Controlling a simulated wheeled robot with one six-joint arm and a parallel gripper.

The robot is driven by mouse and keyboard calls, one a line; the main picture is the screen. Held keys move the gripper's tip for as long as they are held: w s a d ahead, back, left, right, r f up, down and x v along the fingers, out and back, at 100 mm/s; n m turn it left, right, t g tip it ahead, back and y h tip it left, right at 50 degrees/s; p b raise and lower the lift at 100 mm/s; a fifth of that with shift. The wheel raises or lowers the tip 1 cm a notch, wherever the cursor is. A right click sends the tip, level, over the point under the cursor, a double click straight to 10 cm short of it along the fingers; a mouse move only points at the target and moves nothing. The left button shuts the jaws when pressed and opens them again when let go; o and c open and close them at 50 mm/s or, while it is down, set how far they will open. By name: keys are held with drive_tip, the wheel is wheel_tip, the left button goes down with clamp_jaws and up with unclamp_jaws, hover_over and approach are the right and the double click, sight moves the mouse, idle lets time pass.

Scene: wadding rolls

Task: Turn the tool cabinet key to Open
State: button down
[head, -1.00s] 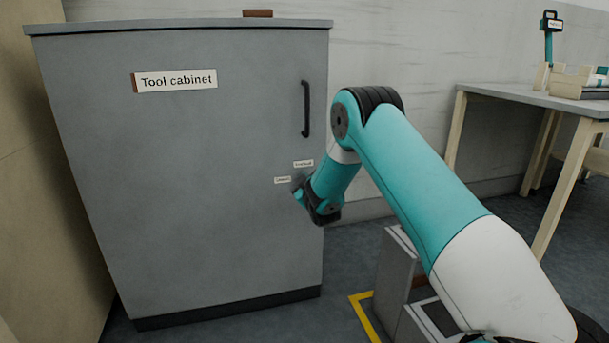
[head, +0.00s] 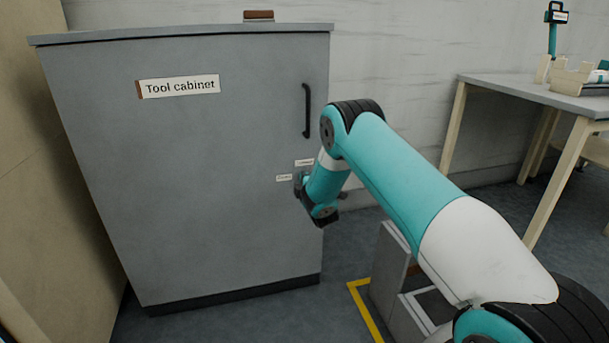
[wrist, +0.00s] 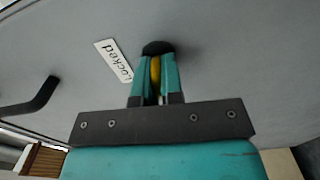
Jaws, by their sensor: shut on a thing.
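The grey tool cabinet (head: 200,180) stands at the left of the head view with its door closed. My gripper (head: 299,183) is at the right part of the door, below the handle. In the wrist view my gripper (wrist: 155,78) is shut on a yellow key (wrist: 155,72), which shows as a narrow strip between the teal fingers. The dark round lock (wrist: 157,47) is just beyond the fingertips. The Locked label (wrist: 114,61) is left of the fingers. In the head view it is the upper label (head: 304,162); a lower-left label (head: 284,178) is too blurred to read.
A black door handle (head: 307,110) is above my gripper. A brown block (head: 258,16) lies on the cabinet top. A workbench (head: 520,90) stands at the right. A grey box-like object (head: 389,275) is on the floor near yellow tape (head: 364,308).

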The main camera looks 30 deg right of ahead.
drive_tip(key=shift+w+a+n, duration=0.1)
drive_tip(key=shift+a+n, duration=0.05)
drive_tip(key=shift+n, duration=0.35)
drive_tip(key=c, duration=1.4)
unclamp_jaws()
drive_tip(key=shift+o, duration=0.7)
drive_tip(key=shift+s+a+f, duration=0.1)
drive_tip(key=shift+s, duration=0.5)
drive_tip(key=b+v, duration=1.6)
drive_tip(key=b, duration=0.3)
